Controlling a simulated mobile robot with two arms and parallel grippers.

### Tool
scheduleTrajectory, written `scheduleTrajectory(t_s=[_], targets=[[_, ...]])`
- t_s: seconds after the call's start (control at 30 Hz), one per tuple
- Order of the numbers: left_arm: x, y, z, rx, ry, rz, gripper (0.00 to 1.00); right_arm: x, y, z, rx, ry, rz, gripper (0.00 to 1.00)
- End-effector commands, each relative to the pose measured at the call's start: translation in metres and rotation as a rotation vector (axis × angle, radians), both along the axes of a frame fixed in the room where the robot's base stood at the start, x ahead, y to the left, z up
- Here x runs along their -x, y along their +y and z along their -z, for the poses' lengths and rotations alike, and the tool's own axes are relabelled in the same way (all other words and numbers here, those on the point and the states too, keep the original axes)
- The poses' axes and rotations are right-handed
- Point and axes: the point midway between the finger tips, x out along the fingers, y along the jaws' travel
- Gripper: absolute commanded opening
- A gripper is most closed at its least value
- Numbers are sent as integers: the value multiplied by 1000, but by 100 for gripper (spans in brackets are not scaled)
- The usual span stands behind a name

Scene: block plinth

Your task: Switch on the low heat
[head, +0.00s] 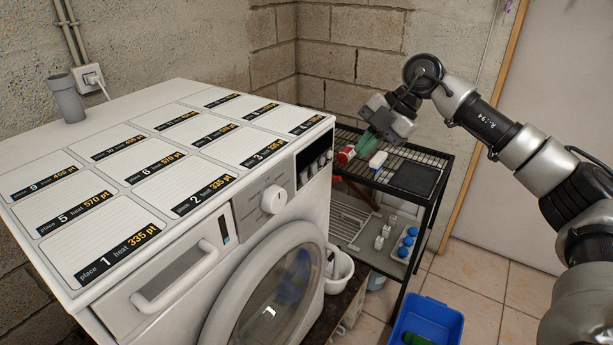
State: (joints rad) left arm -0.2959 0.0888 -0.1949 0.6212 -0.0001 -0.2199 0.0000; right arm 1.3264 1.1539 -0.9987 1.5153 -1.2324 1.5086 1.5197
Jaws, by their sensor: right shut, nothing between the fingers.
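A white washing machine (225,240) fills the left and middle of the head view. Its front has a round white knob (273,199) and, to the right of it, a dark panel (314,158) with several small light switches or buttons; their settings are too small to read. My left gripper is not in view.
A black wire rack (427,160) beside the machine holds a red item (345,154), a blue-and-white item (378,161) and small blue and white pieces lower down. A blue bin (428,318) stands on the tiled floor.

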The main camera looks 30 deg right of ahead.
Motion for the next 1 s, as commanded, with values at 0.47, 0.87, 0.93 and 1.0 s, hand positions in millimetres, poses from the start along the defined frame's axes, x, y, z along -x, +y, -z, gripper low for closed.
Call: scheduleTrajectory(t_s=[0.47, 0.87, 0.93, 1.0], targets=[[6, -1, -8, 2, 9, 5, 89, -5, 16, 20, -2, 2, -6, 0], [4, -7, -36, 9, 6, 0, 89, -28, 61, 79, -5, -1, -4, 0], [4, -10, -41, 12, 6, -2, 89, -38, 67, 80, -4, -3, -5, 0], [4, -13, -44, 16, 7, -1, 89, -45, 70, 82, -4, -1, -5, 0]])
